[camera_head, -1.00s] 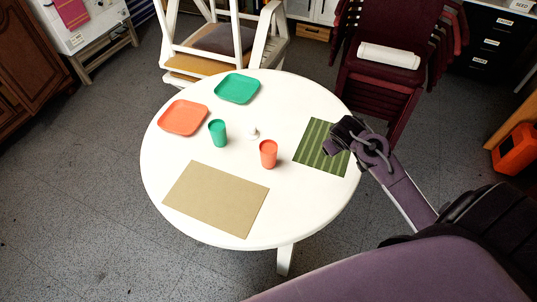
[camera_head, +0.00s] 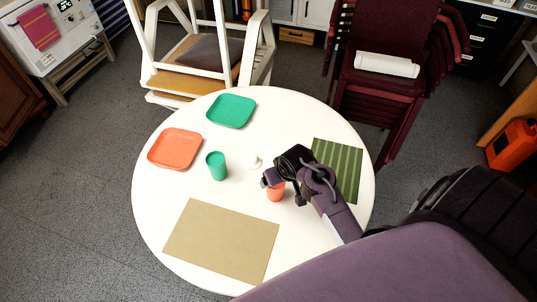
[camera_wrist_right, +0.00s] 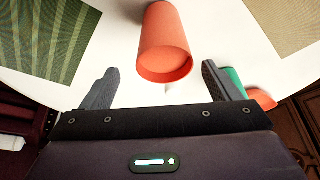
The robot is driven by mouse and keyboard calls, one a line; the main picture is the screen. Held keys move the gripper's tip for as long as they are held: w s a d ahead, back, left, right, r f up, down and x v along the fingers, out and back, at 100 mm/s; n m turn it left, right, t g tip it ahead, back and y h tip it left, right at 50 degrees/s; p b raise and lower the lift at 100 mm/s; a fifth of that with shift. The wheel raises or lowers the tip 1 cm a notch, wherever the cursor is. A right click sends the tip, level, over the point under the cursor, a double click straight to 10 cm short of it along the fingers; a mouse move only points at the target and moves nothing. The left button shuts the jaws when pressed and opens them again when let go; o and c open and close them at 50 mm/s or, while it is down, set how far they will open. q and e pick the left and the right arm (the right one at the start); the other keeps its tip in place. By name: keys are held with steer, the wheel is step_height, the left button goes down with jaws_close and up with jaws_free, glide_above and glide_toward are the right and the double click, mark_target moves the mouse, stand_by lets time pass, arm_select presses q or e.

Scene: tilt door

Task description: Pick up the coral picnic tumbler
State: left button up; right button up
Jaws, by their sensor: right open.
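The coral tumbler (camera_head: 276,193) stands on the round white table (camera_head: 300,120), partly hidden behind my right gripper (camera_head: 272,181) in the head view. In the right wrist view the coral tumbler (camera_wrist_right: 165,45) is just beyond and between the two fingertips of my right gripper (camera_wrist_right: 160,80). The fingers are apart, and nothing is held. Whether a finger touches the tumbler cannot be told. My left gripper is not in view.
A green tumbler (camera_head: 216,166), a small white object (camera_head: 253,162), a coral plate (camera_head: 174,149) and a green plate (camera_head: 231,111) are on the table. A tan mat (camera_head: 222,240) and a green striped mat (camera_head: 340,165) lie flat. Chairs stand behind.

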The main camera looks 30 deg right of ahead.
steer(key=x, duration=0.3)
steer(key=shift+s+a+f+p, duration=0.2)
steer(key=shift+f+p, duration=0.05)
steer(key=shift+p, duration=0.1)
steer(key=x, duration=0.4)
steer(key=shift+s+a+f, duration=0.1)
steer(key=shift+a, duration=0.05)
steer(key=c, duration=1.1)
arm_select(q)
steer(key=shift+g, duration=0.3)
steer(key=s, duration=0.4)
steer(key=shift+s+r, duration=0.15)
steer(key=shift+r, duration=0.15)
